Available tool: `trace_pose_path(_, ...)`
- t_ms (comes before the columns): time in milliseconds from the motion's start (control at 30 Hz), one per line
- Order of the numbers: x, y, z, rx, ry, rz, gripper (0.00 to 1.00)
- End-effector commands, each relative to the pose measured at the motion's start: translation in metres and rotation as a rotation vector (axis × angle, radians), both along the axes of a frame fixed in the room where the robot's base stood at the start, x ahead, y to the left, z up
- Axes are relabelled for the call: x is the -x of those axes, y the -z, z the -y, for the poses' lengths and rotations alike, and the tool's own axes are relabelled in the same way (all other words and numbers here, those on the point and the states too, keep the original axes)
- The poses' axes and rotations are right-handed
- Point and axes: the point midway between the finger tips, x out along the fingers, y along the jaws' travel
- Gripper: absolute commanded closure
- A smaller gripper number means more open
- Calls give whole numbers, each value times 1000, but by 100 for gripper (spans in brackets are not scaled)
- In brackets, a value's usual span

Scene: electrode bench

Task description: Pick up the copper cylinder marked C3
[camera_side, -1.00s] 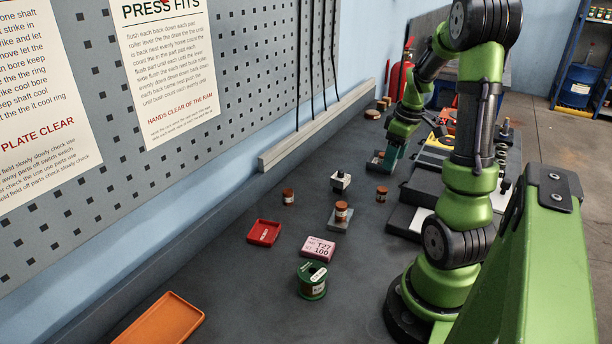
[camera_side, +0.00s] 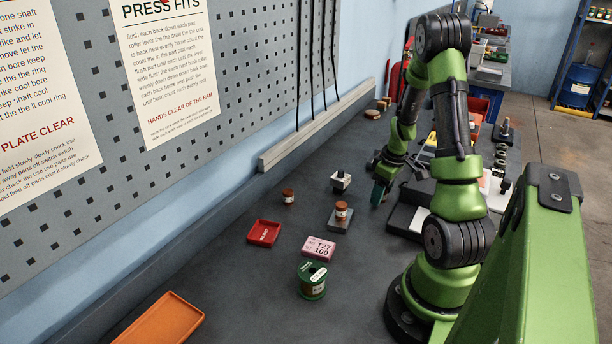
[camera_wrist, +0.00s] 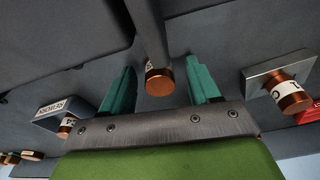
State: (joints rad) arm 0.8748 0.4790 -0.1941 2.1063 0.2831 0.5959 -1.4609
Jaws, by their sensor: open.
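A copper cylinder (camera_wrist: 159,82) with a pale label stands between the two teal fingers of my gripper (camera_wrist: 162,66) in the wrist view. The fingers are apart, with a gap on each side of it. Its mark is not readable. In the side view my gripper (camera_side: 379,194) is low over the bench and hides this cylinder. Another copper cylinder (camera_side: 341,209) stands on a grey block (camera_side: 339,223); it also shows at right in the wrist view (camera_wrist: 295,97), its label partly readable as C. A third copper cylinder (camera_side: 288,196) stands on the bench further left.
A red tray (camera_side: 264,233), pink box (camera_side: 318,248), green spool (camera_side: 312,281) and orange tray (camera_side: 162,322) lie nearer the camera. A labelled tray (camera_wrist: 58,112) with a cylinder lies left in the wrist view.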

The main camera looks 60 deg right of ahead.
Motion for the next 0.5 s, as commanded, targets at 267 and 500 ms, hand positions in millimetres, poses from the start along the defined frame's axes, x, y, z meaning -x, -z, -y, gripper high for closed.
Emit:
trace_pose_path(267, 0, -1, 0, 0, 0, 1, 57)
trace_pose_path(500, 0, -1, 0, 0, 1, 0, 94)
